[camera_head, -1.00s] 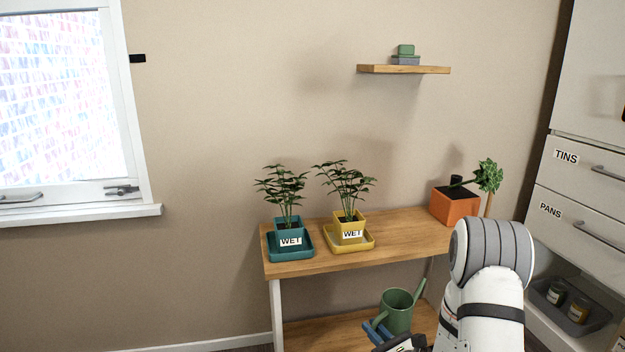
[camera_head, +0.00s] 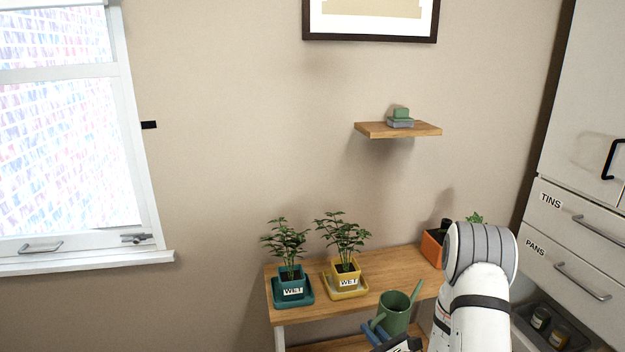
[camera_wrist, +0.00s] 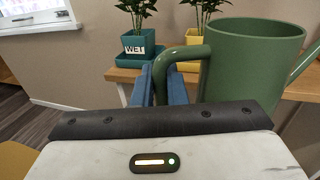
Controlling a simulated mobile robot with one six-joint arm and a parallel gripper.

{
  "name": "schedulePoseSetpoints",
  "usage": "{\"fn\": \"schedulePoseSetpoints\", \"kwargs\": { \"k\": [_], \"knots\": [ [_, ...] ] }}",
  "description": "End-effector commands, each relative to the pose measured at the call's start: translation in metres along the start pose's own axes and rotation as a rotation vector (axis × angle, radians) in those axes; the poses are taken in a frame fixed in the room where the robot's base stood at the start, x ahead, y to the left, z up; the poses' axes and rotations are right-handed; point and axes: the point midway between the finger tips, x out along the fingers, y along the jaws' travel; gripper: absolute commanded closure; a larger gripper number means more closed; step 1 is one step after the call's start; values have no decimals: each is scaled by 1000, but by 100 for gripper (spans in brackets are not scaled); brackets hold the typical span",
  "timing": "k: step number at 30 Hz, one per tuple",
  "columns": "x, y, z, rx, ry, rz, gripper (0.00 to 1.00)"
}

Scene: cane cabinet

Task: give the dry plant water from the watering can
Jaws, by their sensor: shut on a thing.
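My gripper (camera_wrist: 160,84) is shut on the handle of the green watering can (camera_wrist: 248,75). The can is held upright, its spout pointing right; in the head view the can (camera_head: 393,316) overlaps the front edge of the wooden table (camera_head: 385,268). The orange pot (camera_head: 431,250) stands at the table's right end. It has no label that I can see, and my arm hides much of it; only a bit of its green plant (camera_head: 475,218) shows. A teal pot (camera_head: 292,274) and a yellow pot (camera_head: 345,279), both labelled WET, hold upright leafy plants to the left.
A small wall shelf (camera_head: 372,131) with stacked boxes hangs above the table. A cabinet with drawers marked TINS and PANS (camera_head: 562,250) stands close on the right. The tabletop between the yellow and orange pots is clear.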

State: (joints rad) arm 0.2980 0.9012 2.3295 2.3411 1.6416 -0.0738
Motion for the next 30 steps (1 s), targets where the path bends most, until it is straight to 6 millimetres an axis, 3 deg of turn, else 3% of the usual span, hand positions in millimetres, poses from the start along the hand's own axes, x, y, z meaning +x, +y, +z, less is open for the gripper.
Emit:
{"fn": "schedulePoseSetpoints", "kwargs": {
  "k": [1,10,16,30],
  "knots": [
    [0,0,22,0,-1,0,100],
    [0,0,62,1,0,-1,100],
    [0,0,70,0,-1,-1,100],
    [0,0,70,-1,-1,-1,100]
  ]
}}
